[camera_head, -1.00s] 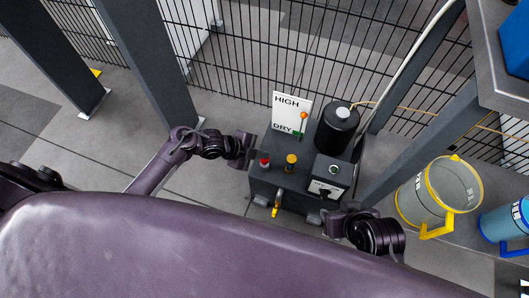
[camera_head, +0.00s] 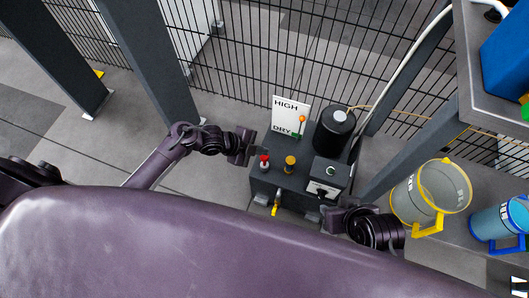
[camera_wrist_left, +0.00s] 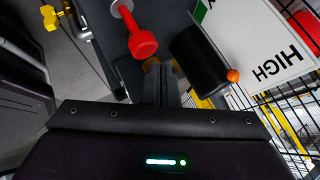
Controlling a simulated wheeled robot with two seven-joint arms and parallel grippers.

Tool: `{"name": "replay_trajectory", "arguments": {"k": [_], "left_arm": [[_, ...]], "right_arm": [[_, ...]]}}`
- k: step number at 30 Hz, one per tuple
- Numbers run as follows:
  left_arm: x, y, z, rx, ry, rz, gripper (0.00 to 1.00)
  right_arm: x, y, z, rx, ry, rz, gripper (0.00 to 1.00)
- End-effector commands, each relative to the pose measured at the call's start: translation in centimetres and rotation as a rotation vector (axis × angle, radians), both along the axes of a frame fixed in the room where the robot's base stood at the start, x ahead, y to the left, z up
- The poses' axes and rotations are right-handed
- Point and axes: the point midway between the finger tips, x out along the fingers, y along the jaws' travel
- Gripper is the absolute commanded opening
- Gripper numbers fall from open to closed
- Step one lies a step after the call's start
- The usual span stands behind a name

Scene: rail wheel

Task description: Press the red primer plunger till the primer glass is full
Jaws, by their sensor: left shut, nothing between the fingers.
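The red primer plunger (camera_head: 264,161) stands up from the left part of the dark pump unit (camera_head: 262,188). In the left wrist view the red knob (camera_wrist_left: 142,44) sits on a pale stem, just beyond and left of my fingertips. My left gripper (camera_head: 248,150) is shut and empty, beside the plunger on its upper left and apart from it in the wrist view. An amber, yellow-topped part (camera_head: 290,162) stands right of the plunger; I cannot tell whether it is the primer glass or its fill level. My right gripper (camera_head: 332,218) is by the unit's front right corner, its jaws unclear.
A HIGH/DRY sign (camera_head: 285,107) with an orange ball (camera_head: 302,118) stands behind. A black cylinder (camera_head: 334,135) and a switch box (camera_head: 329,176) occupy the unit's right side. A yellow-handled tap (camera_head: 275,209) hangs in front.

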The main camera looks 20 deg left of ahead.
Motion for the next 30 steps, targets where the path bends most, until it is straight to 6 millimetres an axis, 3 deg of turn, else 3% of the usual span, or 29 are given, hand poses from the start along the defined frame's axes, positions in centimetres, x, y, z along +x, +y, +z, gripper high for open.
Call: {"name": "replay_trajectory", "arguments": {"k": [8, 23, 30], "left_arm": [[0.0, 0.0, 0.2, -0.001, -0.001, -0.001, 0.0], [0.0, 0.0, 4.9, 0.0, -0.002, -0.001, 0.0], [0.0, 0.0, 5.0, -0.001, -0.001, -0.001, 0.0]], "right_arm": [[0.0, 0.0, 0.1, 0.0, 0.0, 0.0, 0.4], [0.0, 0.0, 4.7, 0.0, 0.0, 0.0, 0.4], [0.0, 0.0, 4.8, 0.0, 0.0, 0.0, 0.4]]}}
